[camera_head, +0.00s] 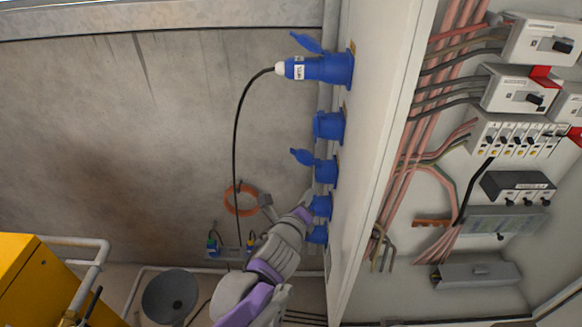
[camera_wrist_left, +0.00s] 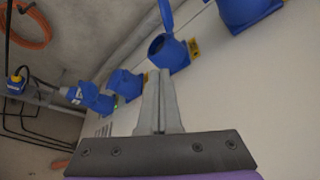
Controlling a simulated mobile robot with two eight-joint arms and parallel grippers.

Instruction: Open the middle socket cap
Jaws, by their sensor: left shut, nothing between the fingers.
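Several blue sockets run down the side of the cabinet in the head view. The middle socket (camera_head: 325,172) has its cap (camera_head: 302,157) swung open, sticking out to the left. In the left wrist view the open socket (camera_wrist_left: 170,55) shows its dark mouth, with the raised cap (camera_wrist_left: 165,14) above it. My left gripper (camera_head: 307,198) is just below the middle socket, beside the fourth socket (camera_head: 321,207). In the left wrist view its fingers (camera_wrist_left: 160,75) are together and empty, with the tips close below the open socket; contact is unclear. My right gripper is not in view.
The top socket holds a plug (camera_head: 300,69) with a black cable. The second socket (camera_head: 328,125) has its cap closed. The open cabinet (camera_head: 480,240) with breakers and wires is on the right. An orange cable coil (camera_head: 240,200) hangs on the concrete wall.

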